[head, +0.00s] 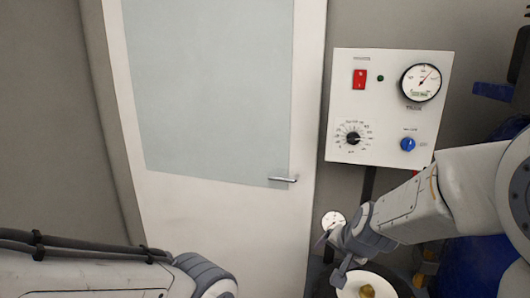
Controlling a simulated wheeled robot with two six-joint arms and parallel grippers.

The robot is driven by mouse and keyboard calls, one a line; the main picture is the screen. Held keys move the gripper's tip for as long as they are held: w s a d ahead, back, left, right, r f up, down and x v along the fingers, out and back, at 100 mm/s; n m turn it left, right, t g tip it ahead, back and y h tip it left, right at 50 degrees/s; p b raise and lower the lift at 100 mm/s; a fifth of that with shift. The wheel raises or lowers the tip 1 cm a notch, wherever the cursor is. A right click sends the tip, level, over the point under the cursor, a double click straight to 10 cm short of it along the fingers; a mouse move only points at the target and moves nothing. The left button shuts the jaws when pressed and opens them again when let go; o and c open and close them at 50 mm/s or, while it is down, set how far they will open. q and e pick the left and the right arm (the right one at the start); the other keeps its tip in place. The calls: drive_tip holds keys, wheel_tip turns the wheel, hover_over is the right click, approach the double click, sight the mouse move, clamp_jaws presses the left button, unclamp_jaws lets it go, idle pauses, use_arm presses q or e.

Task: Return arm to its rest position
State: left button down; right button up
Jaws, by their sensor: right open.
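My right arm comes in from the right, and its gripper (336,254) is open and empty.
The panel carries a red switch (360,79), a gauge (421,82), a black dial (353,138) and a blue knob (408,144). A white door (220,215) with a handle (284,179) fills the middle. Blue equipment (468,265) stands at the right.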

drive_tip(key=s+d+f+n+g+h, duration=0.1)
drive_tip(key=s+f+n+g, duration=0.1)
drive_tip(key=s+f+n, duration=0.35)
drive_tip(key=s+d+f+n+g, duration=0.1)
drive_tip(key=s+f+n+g, duration=0.15)
drive_tip(key=s, duration=0.65)
drive_tip(key=s+a+r+n+g, duration=0.1)
drive_tip(key=s+a+r+n, duration=0.2)
drive_tip(key=s+a, duration=0.3)
drive_tip(key=s+a+r+n+g+y, duration=0.1)
drive_tip(key=s+a+r+n, duration=0.2)
drive_tip(key=s+a, duration=0.4)
drive_tip(key=shift+a+r+n+g, duration=0.2)
drive_tip(key=shift+r+n+g, duration=0.15)
drive_tip(key=shift+r+n, duration=0.05)
drive_tip(key=shift+w, duration=0.1)
